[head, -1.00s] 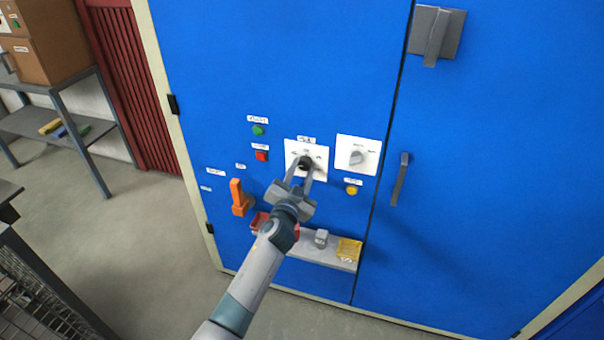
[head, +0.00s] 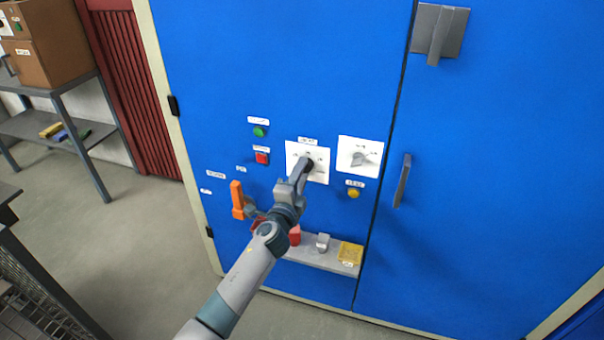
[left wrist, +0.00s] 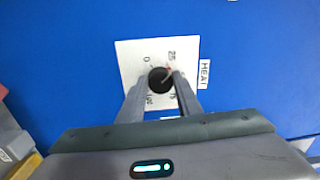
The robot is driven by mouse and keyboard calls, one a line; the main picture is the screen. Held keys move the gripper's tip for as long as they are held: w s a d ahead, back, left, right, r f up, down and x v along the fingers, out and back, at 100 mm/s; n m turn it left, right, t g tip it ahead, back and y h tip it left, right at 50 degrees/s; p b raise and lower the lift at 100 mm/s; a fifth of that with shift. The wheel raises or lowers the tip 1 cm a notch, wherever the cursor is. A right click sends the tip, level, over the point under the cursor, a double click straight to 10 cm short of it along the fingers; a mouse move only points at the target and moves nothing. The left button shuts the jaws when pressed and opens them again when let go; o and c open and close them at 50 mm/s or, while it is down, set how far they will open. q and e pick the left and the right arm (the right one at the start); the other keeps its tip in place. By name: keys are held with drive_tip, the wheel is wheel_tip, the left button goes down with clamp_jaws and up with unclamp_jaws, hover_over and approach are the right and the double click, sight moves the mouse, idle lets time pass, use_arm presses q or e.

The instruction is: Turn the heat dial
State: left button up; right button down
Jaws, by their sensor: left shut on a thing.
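The heat dial is a black round knob (left wrist: 160,79) on a white plate (head: 318,175) on the blue cabinet. In the left wrist view the plate (left wrist: 128,54) carries the marks 0 and 25 and others partly covered. A label reading HEAT (left wrist: 204,74) is beside it. A small reddish mark on the knob's edge lies near the 25. My left gripper (head: 306,168) is shut on the knob, one finger on each side of it in the left wrist view (left wrist: 161,86). Its fingers hide part of the plate. My right gripper is not in view.
A second white plate with a grey knob (head: 360,158) is right of the heat dial. Green (head: 259,132), red (head: 262,158) and yellow (head: 353,193) buttons are nearby. An orange handle (head: 237,195) sticks out at lower left. A small shelf (head: 330,264) with items is below.

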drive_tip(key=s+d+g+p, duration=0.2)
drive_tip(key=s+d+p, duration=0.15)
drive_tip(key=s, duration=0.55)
use_arm(q)
drive_tip(key=m+p, duration=0.1)
drive_tip(key=m, duration=0.6)
drive_tip(key=m+g+h+p, duration=0.1)
drive_tip(key=m, duration=0.6)
drive_tip(key=m+p, duration=0.2)
drive_tip(key=m, duration=0.6)
drive_tip(key=shift+s+d+r, duration=0.1)
drive_tip(key=shift+r, duration=0.15)
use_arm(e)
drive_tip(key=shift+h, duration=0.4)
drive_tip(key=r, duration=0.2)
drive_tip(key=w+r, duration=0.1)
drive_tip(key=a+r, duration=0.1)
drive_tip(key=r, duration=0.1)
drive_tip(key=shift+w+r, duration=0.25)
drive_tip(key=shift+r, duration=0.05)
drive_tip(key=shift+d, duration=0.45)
use_arm(q)
drive_tip(key=o, duration=1)
drive_tip(key=shift+o, duration=0.2)
